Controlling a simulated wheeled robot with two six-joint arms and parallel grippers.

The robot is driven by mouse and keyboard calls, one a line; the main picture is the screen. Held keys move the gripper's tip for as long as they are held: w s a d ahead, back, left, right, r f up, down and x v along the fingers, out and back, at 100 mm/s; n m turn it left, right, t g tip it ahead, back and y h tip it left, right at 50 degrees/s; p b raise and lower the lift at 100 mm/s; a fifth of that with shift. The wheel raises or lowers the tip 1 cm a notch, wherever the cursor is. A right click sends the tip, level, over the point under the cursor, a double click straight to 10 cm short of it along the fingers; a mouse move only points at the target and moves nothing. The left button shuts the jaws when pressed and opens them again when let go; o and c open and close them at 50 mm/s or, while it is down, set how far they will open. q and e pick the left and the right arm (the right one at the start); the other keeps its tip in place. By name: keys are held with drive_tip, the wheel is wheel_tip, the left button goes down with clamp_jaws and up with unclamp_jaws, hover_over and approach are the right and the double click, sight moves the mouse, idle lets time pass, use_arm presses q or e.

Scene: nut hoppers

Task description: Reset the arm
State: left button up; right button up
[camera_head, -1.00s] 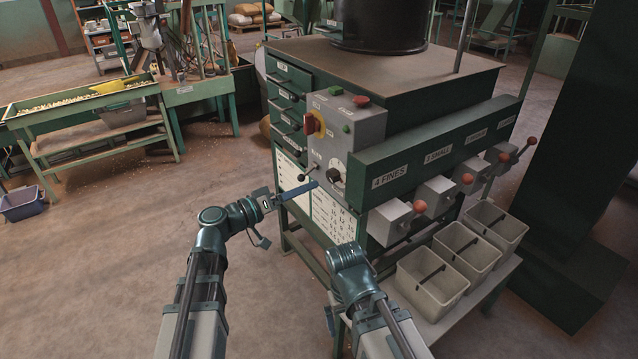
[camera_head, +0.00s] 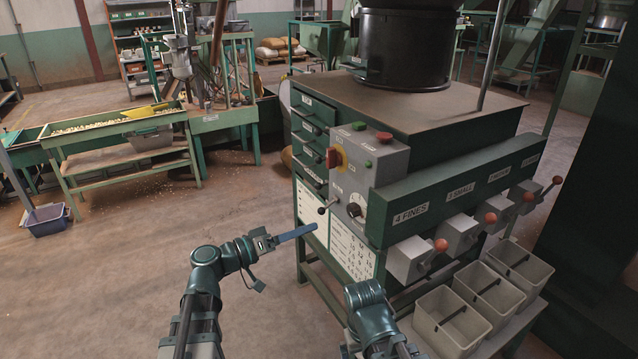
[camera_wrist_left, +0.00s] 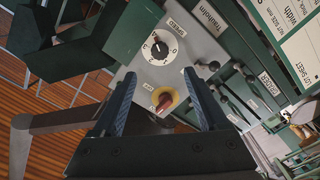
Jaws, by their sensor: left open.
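My left gripper (camera_head: 312,229) is in front of the grey control panel (camera_head: 383,160) in the head view, just below the black-knobbed lever (camera_head: 322,210). Its blue fingers look edge-on there. In the left wrist view the gripper (camera_wrist_left: 164,85) shows two separate dark fingers with nothing between them. Beyond them are the white numbered dial (camera_wrist_left: 160,48) and the red knob on yellow (camera_wrist_left: 165,99). My right arm (camera_head: 369,312) shows at the bottom middle of the head view; its gripper cannot be made out.
The green machine (camera_head: 300,135) stands ahead, with a row of grey outlet boxes with red-knobbed levers (camera_head: 441,245) on its right. Open bins (camera_head: 452,317) stand below them. A green sorting table (camera_head: 125,160) is at the left.

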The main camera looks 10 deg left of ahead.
sight(350, 213)
use_arm(q)
drive_tip(key=x, duration=1.3)
drive_tip(key=v, duration=1.4)
drive_tip(key=x, duration=1.4)
drive_tip(key=shift+w+d, duration=0.15)
drive_tip(key=shift+w, duration=0.05)
drive_tip(key=n, duration=0.2)
drive_tip(key=shift+s+r+n, duration=0.1)
drive_tip(key=shift+s+n, duration=0.1)
drive_tip(key=shift+n, duration=0.2)
drive_tip(key=n, duration=0.4)
drive_tip(key=shift+n, duration=0.4)
drive_tip(key=n, duration=0.3)
drive_tip(key=shift+r+n, duration=0.15)
drive_tip(key=shift+n, duration=1.95)
